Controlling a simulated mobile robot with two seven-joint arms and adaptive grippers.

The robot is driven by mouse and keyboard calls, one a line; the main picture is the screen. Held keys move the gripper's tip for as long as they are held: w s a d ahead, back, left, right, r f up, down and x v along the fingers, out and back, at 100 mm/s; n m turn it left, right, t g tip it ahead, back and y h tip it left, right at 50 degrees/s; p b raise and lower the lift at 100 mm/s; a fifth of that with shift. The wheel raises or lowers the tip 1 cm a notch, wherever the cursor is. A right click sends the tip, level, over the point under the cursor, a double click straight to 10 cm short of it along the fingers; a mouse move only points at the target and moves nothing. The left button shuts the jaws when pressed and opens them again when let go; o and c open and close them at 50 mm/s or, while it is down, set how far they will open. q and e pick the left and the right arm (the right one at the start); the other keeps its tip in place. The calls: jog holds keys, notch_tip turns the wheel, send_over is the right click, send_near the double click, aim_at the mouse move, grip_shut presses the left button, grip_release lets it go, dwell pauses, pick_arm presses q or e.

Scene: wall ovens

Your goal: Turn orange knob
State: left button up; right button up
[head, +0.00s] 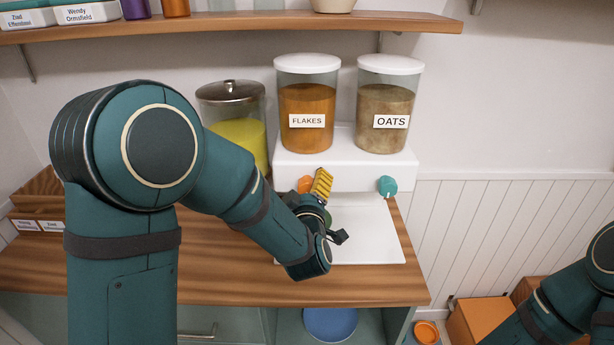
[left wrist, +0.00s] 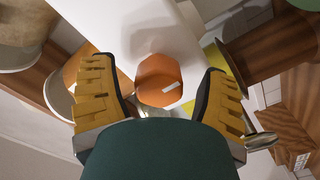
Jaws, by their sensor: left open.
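The orange knob (head: 304,184) is on the front of the white dispenser base (head: 345,173), below the FLAKES container (head: 307,105). My left gripper (head: 319,184) is at the dispenser front, partly covering the knob in the head view. In the left wrist view the orange knob (left wrist: 159,80), with a small white mark, shows between the two spread yellow fingers. The gripper is open, with a gap visible on both sides of the knob. Whether the fingertips reach around it is hard to tell. My right gripper is out of view.
A teal knob (head: 387,186) is to the right, below the OATS container (head: 384,105). A yellow-filled jar (head: 234,130) stands at left. A white tray (head: 375,240) lies on the wooden counter (head: 230,275). A shelf (head: 240,24) runs above.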

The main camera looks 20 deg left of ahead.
pick_arm(q)
jog(key=shift+w+a, duration=0.1)
jog(key=shift+w, duration=0.15)
jog(key=c, duration=1.2)
jog(key=shift+m, duration=0.3)
jog(key=m, duration=0.5)
jog(key=shift+r+b, duration=0.1)
jog(key=shift+b, duration=0.25)
jog(key=m+p, duration=0.1)
jog(key=m, duration=0.5)
jog(key=shift+s, duration=0.1)
